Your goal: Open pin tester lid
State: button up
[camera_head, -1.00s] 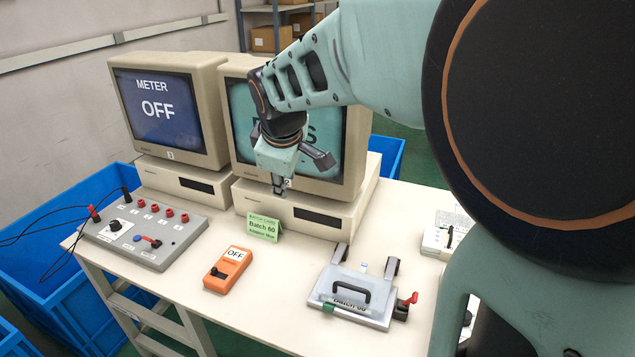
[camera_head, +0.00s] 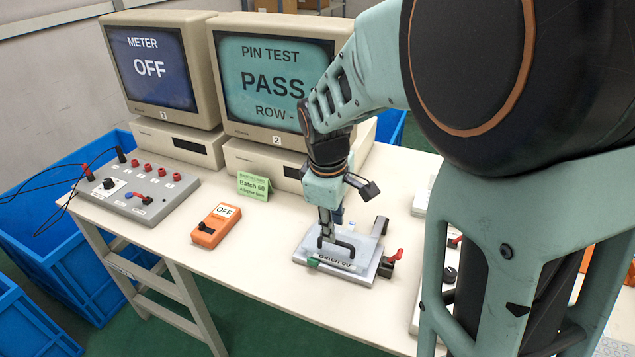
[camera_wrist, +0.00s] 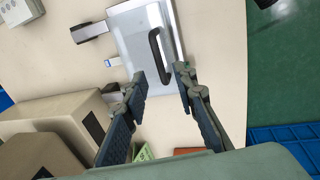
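The pin tester (camera_head: 345,262) is a flat silver box on the table, with its lid (camera_wrist: 141,28) lying shut. A red lever (camera_head: 396,255) sticks out on the right side and a green tab (camera_head: 313,262) shows at the front left. My gripper (camera_head: 327,232) points down just over the handle. In the wrist view my gripper (camera_wrist: 161,73) is open, and the handle (camera_wrist: 158,55) lies between and beyond the fingertips. Whether they touch it is unclear.
An orange meter (camera_head: 216,226) reading OFF and a green batch card (camera_head: 254,187) stand left of the tester. A grey socket panel (camera_head: 140,190) is further left. Two monitors (camera_head: 275,80) stand behind; one reads PASS. The front table edge is clear.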

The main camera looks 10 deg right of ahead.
jog(key=shift+w+d+f+b, duration=0.1)
jog(key=shift+w+f, duration=0.05)
jog(key=shift+f, duration=0.6)
jog(key=shift+w+d+f+b, duration=0.1)
jog(key=shift+f, duration=0.7)
jog(key=shift+w+d+f+b, duration=0.1)
jog(key=shift+w+f, duration=0.05)
jog(key=shift+f, duration=0.6)
jog(key=shift+c, duration=0.2)
grip_shut()
